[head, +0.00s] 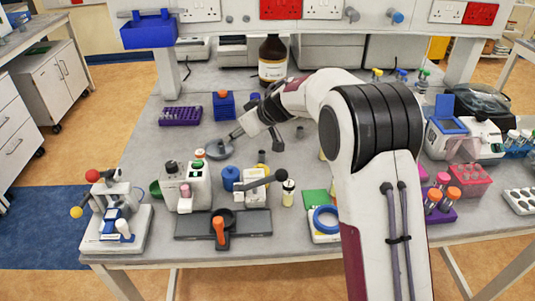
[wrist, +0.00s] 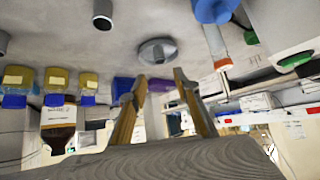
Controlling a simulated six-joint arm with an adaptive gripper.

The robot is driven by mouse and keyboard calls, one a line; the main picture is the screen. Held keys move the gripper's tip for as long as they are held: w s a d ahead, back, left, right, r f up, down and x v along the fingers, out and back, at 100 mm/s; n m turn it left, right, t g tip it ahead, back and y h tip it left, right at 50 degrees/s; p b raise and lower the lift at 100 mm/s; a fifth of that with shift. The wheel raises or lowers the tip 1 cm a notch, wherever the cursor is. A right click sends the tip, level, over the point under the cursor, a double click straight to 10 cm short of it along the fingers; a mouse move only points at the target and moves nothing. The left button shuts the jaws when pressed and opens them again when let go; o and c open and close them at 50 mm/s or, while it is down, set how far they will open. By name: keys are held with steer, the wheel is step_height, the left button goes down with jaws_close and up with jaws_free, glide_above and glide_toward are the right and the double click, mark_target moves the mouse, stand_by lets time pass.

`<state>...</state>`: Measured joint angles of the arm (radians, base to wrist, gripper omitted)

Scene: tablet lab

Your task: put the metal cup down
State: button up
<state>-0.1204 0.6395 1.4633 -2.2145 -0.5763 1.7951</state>
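A small grey metal cup (wrist: 102,14) stands on the bench near the top of the wrist view, its dark mouth showing. In the head view, a small dark cylinder (head: 262,157) right of my gripper looks like the same cup. My gripper (head: 233,136) reaches down from the right, near a round grey disc (head: 219,149). The wrist view shows the two fingers (wrist: 160,77) apart, with nothing seen held between them. A round grey piece (wrist: 157,50) lies on the bench past the fingertips. A grey curved surface hides the finger bases.
A blue rack (head: 223,105), a purple rack (head: 180,116) and a brown bottle (head: 272,60) stand behind my gripper. A white device (head: 186,186) and a blue cylinder (head: 231,178) stand nearer. Another small grey item (head: 299,132) is to the right. Bare bench surrounds the disc.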

steer(key=d+r+m+t+h, duration=0.1)
steer(key=d+r+t, duration=0.25)
steer(key=r, duration=0.45)
steer(key=d+r+m+t+h, duration=0.15)
steer(key=d+r, duration=0.25)
steer(key=r, duration=0.5)
steer(key=s+d+r+m+t+h, duration=0.2)
steer(key=s+d+r+m+h, duration=0.4)
steer(key=s+d, duration=0.65)
steer(key=s+d+f+m+g+h, duration=0.1)
steer(key=s+d+f+g, duration=0.15)
steer(key=s, duration=0.65)
steer(key=s+d+f+g, duration=0.2)
steer(key=s+d, duration=0.2)
steer(key=s, duration=0.5)
steer(key=s+a+f+g+y, duration=0.1)
steer(key=s+a+f, duration=0.2)
steer(key=s, duration=0.5)
steer(key=s+a+f+g+y, duration=0.2)
steer(key=s+f, duration=0.4)
steer(key=s, duration=0.3)
steer(key=shift+s+a+f, duration=0.25)
steer(key=shift+s+a, duration=0.05)
steer(key=shift+a, duration=0.35)
